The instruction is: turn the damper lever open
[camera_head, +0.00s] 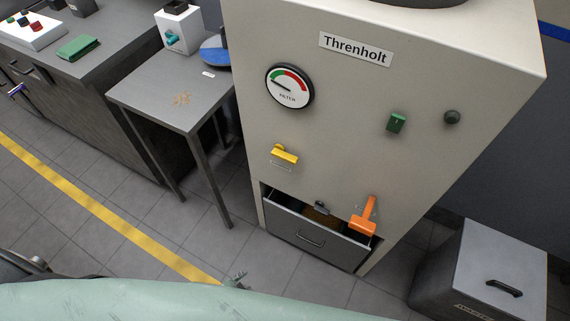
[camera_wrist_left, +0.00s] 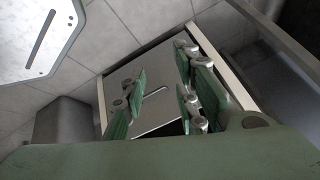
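The cabinet marked Threnholt (camera_head: 350,90) carries two levers on its front. An orange lever (camera_head: 368,214) slants down at the lower right, above the right part of the open drawer. A smaller yellow lever (camera_head: 285,153) lies nearly level at the left, above a small label. I cannot tell which is the damper lever. My left gripper (camera_wrist_left: 166,72) is open with nothing between its green pads in the left wrist view. In the head view only a small grey part of it (camera_head: 237,281) shows, low and apart from both levers. My right gripper is out of view.
The drawer (camera_head: 310,241) stands partly pulled out; its handle (camera_wrist_left: 156,92) shows beyond the left fingers. A round filter gauge (camera_head: 290,87), green switch (camera_head: 397,122) and dark knob (camera_head: 452,117) sit higher. A grey bin (camera_head: 510,255) stands right, a side table (camera_head: 150,100) left.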

